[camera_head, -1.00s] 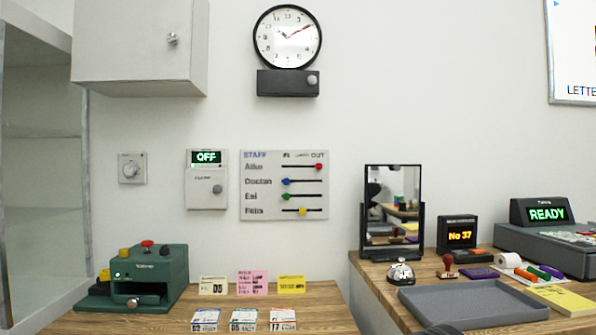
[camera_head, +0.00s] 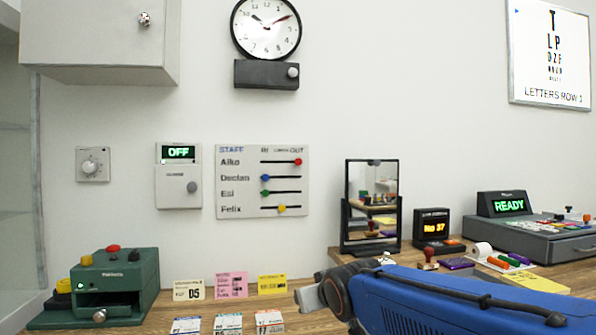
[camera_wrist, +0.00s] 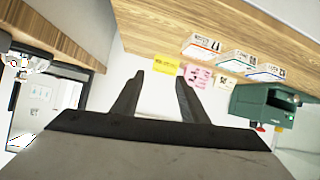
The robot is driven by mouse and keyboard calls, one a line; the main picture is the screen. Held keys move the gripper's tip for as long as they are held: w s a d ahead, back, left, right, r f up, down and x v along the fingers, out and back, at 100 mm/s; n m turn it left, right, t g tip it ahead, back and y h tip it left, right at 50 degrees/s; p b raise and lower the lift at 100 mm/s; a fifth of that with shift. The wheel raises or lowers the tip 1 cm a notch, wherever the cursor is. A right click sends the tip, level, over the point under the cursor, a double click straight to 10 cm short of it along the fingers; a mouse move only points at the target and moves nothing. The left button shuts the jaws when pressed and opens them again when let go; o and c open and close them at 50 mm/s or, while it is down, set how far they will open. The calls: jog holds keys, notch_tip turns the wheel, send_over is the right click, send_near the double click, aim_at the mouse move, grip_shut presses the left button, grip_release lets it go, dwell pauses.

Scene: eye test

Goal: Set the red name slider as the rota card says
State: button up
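The staff board (camera_head: 262,206) hangs on the wall with rows for Aiko, Declan, Esi and Felix. The red slider (camera_head: 298,161), in Aiko's row, is at the right end under OUT. The blue slider (camera_head: 265,178) and green slider (camera_head: 265,193) are at the left, and the yellow slider (camera_head: 282,209) is near the middle. A pink card (camera_head: 232,285) with several text lines stands on the desk; its text is too small to read, so I cannot tell if it is the rota card. My gripper (camera_wrist: 160,82) is open and empty, below and right of the board in the head view.
A green machine (camera_head: 128,283) stands left. A mirror (camera_head: 371,185) stands right of the board.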

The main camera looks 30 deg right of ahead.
jog(key=w+d+r+t+h, duration=0.1)
jog(key=w+d+r+t, duration=0.4)
jog(key=w+r, duration=0.5)
jog(key=n+t, duration=0.2)
jog(key=t, duration=0.3)
send_near(299, 162)
jog(key=x, duration=0.8)
jog(key=shift+f, duration=0.1)
